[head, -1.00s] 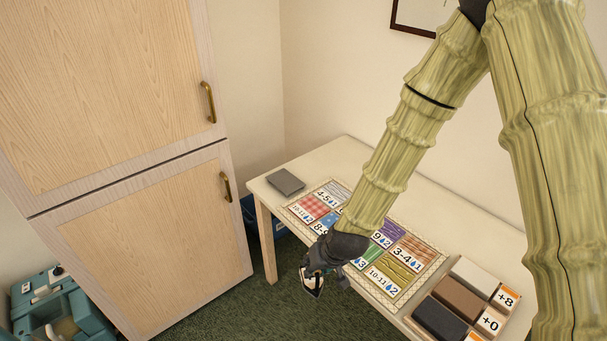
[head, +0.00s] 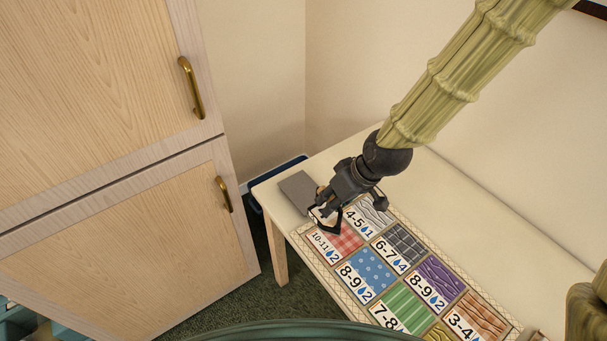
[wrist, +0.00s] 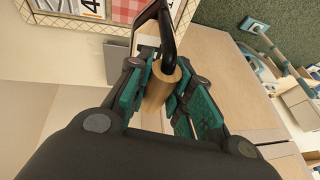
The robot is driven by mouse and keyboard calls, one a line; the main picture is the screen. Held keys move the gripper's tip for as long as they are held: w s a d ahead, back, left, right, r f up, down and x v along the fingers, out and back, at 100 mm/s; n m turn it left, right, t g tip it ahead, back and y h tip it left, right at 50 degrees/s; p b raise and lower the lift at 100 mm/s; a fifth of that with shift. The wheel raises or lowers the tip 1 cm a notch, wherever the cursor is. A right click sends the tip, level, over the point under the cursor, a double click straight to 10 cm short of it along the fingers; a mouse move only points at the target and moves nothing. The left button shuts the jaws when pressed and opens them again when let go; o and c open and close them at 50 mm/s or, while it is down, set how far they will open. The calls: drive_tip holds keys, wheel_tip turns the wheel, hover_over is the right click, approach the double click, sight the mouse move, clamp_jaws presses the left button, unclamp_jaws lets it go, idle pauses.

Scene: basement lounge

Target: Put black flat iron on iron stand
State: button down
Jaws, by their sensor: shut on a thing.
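My gripper (head: 333,200) is shut on the wooden handle of the black flat iron (head: 334,229). In the wrist view the iron's tan handle (wrist: 158,88) sits between the green finger pads, with a curved black metal rod rising from it. Much of the iron is hidden by the gripper in the head view. A flat grey slab (head: 297,190), which looks like the iron stand, lies at the far left end of the table. The gripper and iron appear just right of it, over the chart's edge; the height gap is unclear. The slab's top looks bare.
The pale table (head: 480,235) carries a chart (head: 373,269) of coloured fabric patches with numbers. A tall wooden cabinet (head: 130,220) with brass handles stands to the left. A blue bin (head: 262,184) is behind the table's left end. Walls close off the back.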

drive_tip(key=w+a+f+p, duration=0.2)
drive_tip(key=w+a, duration=0.1)
drive_tip(key=w, duration=0.4)
drive_tip(key=w+a+f+p, duration=0.2)
drive_tip(key=w+a+p, duration=0.1)
drive_tip(key=w, duration=0.4)
drive_tip(key=shift+w+f+p, duration=0.35)
drive_tip(key=shift+a, duration=0.1)
drive_tip(key=c, duration=1.7)
unclamp_jaws()
drive_tip(key=shift+f, duration=0.2)
drive_tip(key=o, duration=0.4)
drive_tip(key=shift+r, duration=0.1)
drive_tip(key=shift+b+v, duration=1.65)
drive_tip(key=shift+v, duration=4.45)
